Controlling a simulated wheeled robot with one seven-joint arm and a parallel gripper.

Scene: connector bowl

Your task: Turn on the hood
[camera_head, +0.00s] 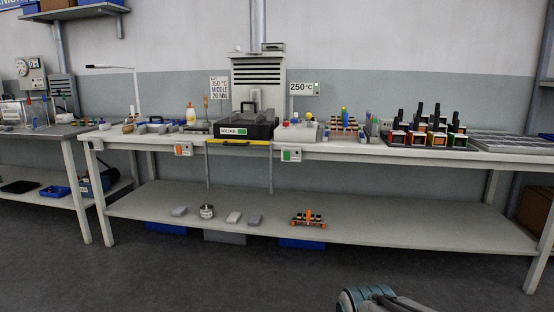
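A grey louvred unit (258,75), which looks like the hood, stands at the back of the long workbench with a pipe rising above it. A small switch box with an orange face (183,149) hangs on the bench's front edge at left. A similar box with a green face (291,155) hangs farther right. I cannot tell which box belongs to the hood. Part of my arm shows at the bottom edge, well short of the bench. My gripper is not in view.
The bench (400,152) has a low shelf (380,222) with small parts on it. Dark-topped bottles (420,125) and boxes crowd its right half. A yellow bar (238,142) runs along the front below the black device. The floor (200,275) ahead is clear.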

